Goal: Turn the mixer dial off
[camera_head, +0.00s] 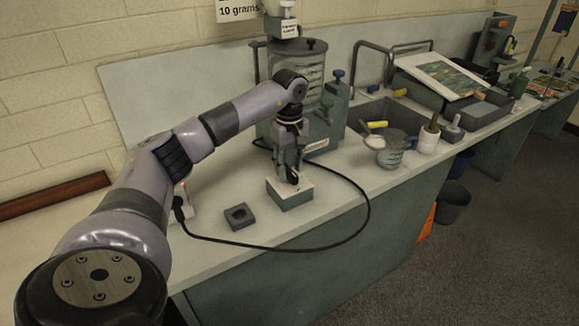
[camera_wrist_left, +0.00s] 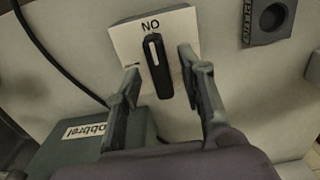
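The mixer dial (camera_wrist_left: 159,66) is a black bar knob with a white line, on a white-topped control box (camera_wrist_left: 126,42). In the left wrist view its white line points toward the letters "ON", which appear upside down. In the head view the control box (camera_head: 290,198) sits on the counter in front of the mixer (camera_head: 329,130), and the gripper mostly hides the dial. My left gripper (camera_head: 290,177) is over the box, pointing down. In the left wrist view its open fingers (camera_wrist_left: 160,62) stand on either side of the dial, with gaps visible. My right gripper is not in view.
A dark block with a round recess (camera_head: 239,216) lies left of the control box. A black cable (camera_head: 366,215) loops around both on the counter (camera_head: 225,255). A glass jug (camera_head: 390,153) and a white pot (camera_head: 428,140) stand to the right, near the sink.

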